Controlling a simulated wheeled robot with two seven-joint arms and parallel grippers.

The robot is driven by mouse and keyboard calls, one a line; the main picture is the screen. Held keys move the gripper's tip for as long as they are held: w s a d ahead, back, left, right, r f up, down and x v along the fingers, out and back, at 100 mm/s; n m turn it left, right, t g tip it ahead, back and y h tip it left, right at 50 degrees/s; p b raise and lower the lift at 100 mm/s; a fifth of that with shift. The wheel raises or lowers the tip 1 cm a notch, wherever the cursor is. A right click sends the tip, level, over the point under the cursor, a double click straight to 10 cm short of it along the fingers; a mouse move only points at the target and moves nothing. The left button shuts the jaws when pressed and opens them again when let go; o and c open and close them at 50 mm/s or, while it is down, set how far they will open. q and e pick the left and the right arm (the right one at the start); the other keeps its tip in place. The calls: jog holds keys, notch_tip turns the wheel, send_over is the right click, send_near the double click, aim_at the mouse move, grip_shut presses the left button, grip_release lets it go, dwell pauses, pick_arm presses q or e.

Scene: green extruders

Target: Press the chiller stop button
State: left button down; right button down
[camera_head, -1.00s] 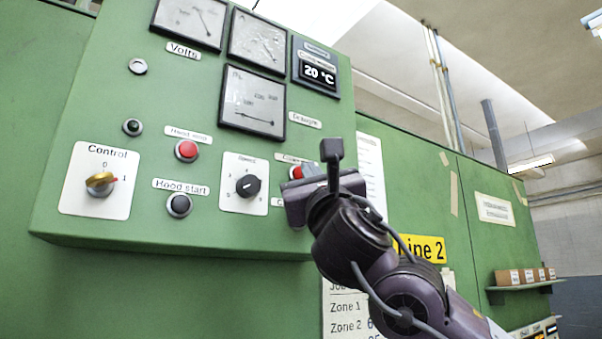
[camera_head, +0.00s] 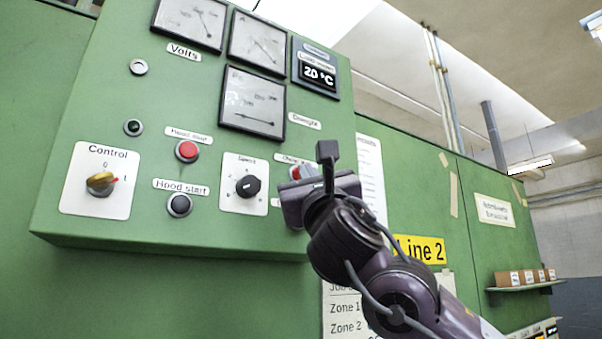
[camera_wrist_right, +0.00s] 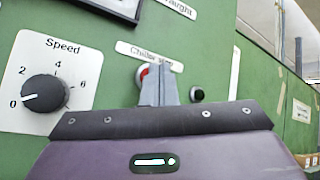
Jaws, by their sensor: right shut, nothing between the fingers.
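The chiller stop button (camera_head: 296,172) is red and sits under a white label on the green panel, right of the speed knob. In the head view my right gripper partly covers it. In the right wrist view the red button (camera_wrist_right: 142,75) shows at the left edge of the shut fingers, which hide the rest of it. My right gripper (camera_wrist_right: 158,72) is shut and empty, its fingertips in front of the button; I cannot tell whether they touch it. My left gripper is not in view.
The speed knob (camera_head: 248,186) is left of my gripper. A dark button (camera_wrist_right: 197,94) is just right of the fingers in the wrist view. A similar red button (camera_head: 187,151) and the hood start button (camera_head: 179,204) are further left. A gauge (camera_head: 253,102) is above.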

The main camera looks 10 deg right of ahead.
jog(key=shift+s+d+f+b, duration=0.1)
jog(key=shift+s+d+b, duration=0.1)
jog(key=shift+s+b, duration=0.4)
jog(key=shift+s, duration=0.1)
jog(key=s, duration=0.1)
jog(key=s+d+b, duration=0.1)
jog(key=s, duration=0.1)
jog(key=s+b, duration=0.1)
jog(key=shift+s+d, duration=0.35)
jog(key=shift+d, duration=0.05)
jog(key=shift+w, duration=0.1)
dwell(0.6)
